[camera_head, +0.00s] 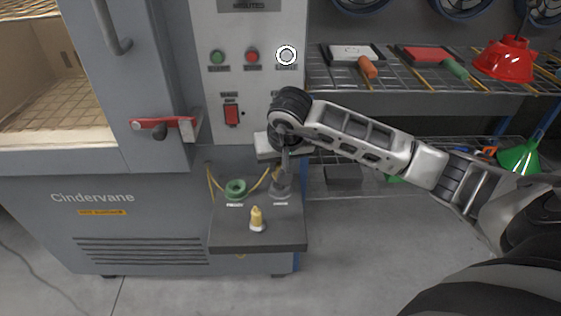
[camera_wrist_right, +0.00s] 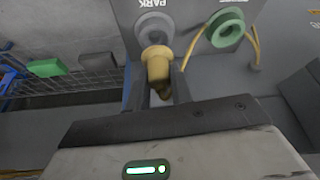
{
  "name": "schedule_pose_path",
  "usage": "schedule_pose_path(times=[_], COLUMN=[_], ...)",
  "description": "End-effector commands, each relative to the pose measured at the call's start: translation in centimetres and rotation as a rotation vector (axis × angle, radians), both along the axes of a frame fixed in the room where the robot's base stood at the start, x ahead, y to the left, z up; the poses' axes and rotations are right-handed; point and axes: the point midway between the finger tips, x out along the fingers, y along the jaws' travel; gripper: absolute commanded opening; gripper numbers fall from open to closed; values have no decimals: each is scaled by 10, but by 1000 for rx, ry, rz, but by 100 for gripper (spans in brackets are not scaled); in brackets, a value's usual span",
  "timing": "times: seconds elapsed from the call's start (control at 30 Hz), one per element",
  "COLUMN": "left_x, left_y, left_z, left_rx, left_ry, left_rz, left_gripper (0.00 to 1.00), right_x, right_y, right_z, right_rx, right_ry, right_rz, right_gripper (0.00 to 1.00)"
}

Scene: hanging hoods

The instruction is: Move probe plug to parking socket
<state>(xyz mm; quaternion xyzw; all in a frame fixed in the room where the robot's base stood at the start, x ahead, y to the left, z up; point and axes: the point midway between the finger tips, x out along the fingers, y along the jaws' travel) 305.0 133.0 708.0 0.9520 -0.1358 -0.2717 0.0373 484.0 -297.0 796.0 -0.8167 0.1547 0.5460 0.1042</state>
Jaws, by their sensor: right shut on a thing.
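In the wrist view my right gripper (camera_wrist_right: 157,78) is shut on the yellow probe plug (camera_wrist_right: 158,64), which sits between its two dark fingers. The plug's far end overlaps the grey parking socket (camera_wrist_right: 153,27), marked PARK; I cannot tell whether it is seated in it. In the head view the right gripper (camera_head: 285,163) points down over the parking socket (camera_head: 281,189) and hides the plug. The green socket (camera_head: 235,189) is beside it to the left, and also shows in the wrist view (camera_wrist_right: 226,28). My left gripper is not in view.
A small yellow piece with a white base (camera_head: 257,218) stands on the dark ledge (camera_head: 230,240) in front of the sockets. Yellow cords (camera_wrist_right: 190,47) run beside the green socket. The control panel (camera_head: 245,90) rises behind, and wire shelves (camera_head: 400,103) stand to the right.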

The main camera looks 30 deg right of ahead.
Motion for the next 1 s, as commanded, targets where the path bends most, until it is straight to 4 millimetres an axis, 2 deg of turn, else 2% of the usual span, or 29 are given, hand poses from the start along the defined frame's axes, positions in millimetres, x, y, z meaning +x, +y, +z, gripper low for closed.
schedule_pose_path(times=[1.0], left_x=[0], left_y=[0], left_z=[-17], left_rx=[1], left_ry=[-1], left_rz=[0], left_gripper=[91], right_x=[0], right_y=[0], right_z=[-19], right_rx=[-1], right_ry=[-1], right_rz=[-1], right_gripper=[0])
